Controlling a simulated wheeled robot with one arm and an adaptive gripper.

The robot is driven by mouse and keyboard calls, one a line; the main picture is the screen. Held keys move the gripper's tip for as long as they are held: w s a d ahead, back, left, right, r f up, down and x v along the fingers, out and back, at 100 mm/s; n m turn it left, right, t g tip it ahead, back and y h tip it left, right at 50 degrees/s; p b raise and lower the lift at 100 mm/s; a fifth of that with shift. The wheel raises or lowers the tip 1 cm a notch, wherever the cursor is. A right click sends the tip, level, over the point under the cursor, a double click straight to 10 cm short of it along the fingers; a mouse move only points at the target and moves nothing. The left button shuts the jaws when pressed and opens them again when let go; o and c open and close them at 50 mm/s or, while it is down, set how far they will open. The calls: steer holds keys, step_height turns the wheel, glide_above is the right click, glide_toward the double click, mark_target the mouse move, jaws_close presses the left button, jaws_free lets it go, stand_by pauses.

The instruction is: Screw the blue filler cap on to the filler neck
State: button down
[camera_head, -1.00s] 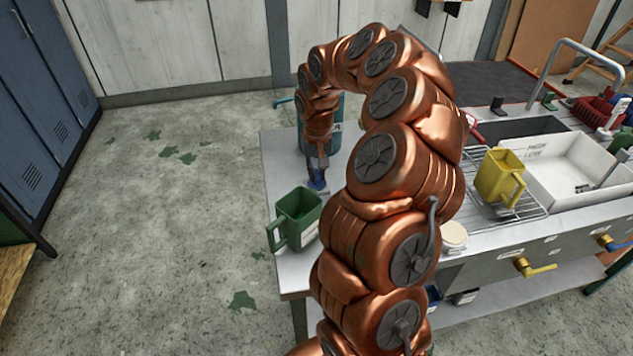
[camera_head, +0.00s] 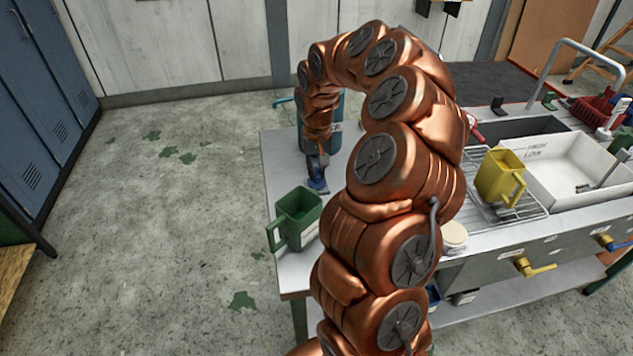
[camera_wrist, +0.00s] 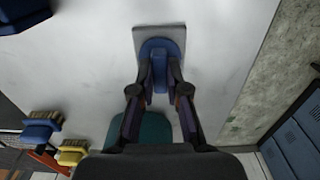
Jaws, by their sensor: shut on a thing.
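The blue filler cap (camera_wrist: 160,70) has a raised grip bar and a rounder blue part around it. My gripper (camera_wrist: 160,86) is shut on the bar, with one dark finger on each side. The cap is over a small grey plate (camera_wrist: 160,36) on the pale worktop. The filler neck cannot be told apart beneath the cap, so how the cap sits on it is hidden. In the head view my gripper (camera_head: 317,166) points down at the worktop, with the blue cap (camera_head: 317,184) small below it.
A green jug (camera_head: 296,215) stands near the worktop's front left edge. A teal container (camera_head: 333,140) stands behind my wrist. A yellow jug (camera_head: 500,176) on a wire rack and a white basin (camera_head: 570,170) are at right. Brushes (camera_wrist: 40,130) show in the wrist view.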

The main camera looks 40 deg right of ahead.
steer(key=shift+r, duration=0.4)
steer(key=shift+r, duration=0.95)
